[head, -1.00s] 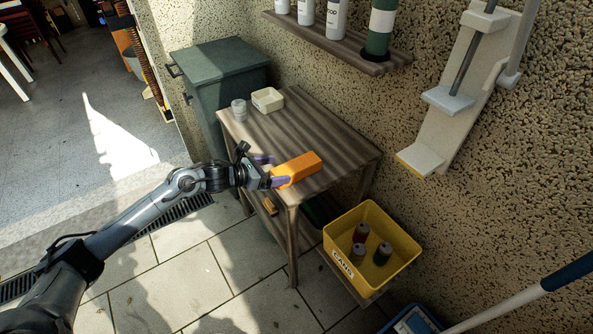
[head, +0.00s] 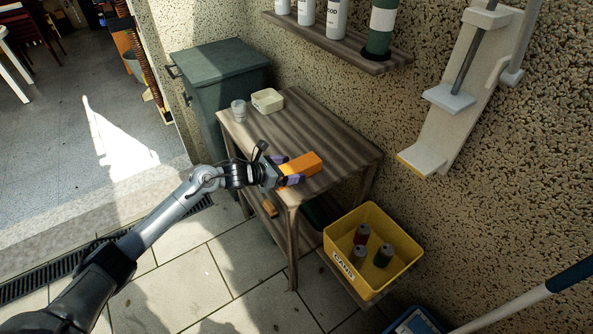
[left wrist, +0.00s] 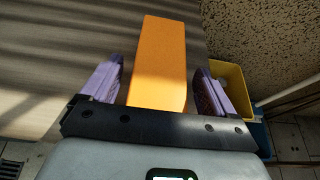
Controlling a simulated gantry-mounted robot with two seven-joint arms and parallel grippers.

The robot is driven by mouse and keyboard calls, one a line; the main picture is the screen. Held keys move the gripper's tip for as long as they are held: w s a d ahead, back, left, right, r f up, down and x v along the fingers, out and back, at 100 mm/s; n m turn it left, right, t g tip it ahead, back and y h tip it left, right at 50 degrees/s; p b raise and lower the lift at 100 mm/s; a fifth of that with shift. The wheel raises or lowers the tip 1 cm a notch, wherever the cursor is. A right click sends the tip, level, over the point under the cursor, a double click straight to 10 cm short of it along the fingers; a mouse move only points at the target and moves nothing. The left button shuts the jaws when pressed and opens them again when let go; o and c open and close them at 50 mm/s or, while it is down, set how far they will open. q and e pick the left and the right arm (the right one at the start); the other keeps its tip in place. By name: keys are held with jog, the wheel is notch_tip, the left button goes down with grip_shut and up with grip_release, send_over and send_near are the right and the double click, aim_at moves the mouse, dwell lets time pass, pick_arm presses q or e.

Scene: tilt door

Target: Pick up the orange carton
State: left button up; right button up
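The orange carton (head: 302,166) lies on its side on the wooden table, near the table's front corner. My left gripper (head: 287,170) is at the carton's near end, with its purple fingertips on either side of it. In the left wrist view the carton (left wrist: 158,62) extends away between the two fingers (left wrist: 158,88). The left gripper is open and not gripping the carton. My right gripper is not in view.
The wooden table (head: 265,134) also holds a clear cup (head: 239,111) and a cream container (head: 267,100) at its far left. A yellow bin (head: 340,262) with several cans stands low at the right. A green cabinet (head: 222,72) is behind.

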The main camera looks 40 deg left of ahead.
pick_arm(q)
jog(key=c, duration=0.9)
jog(key=shift+o, duration=0.2)
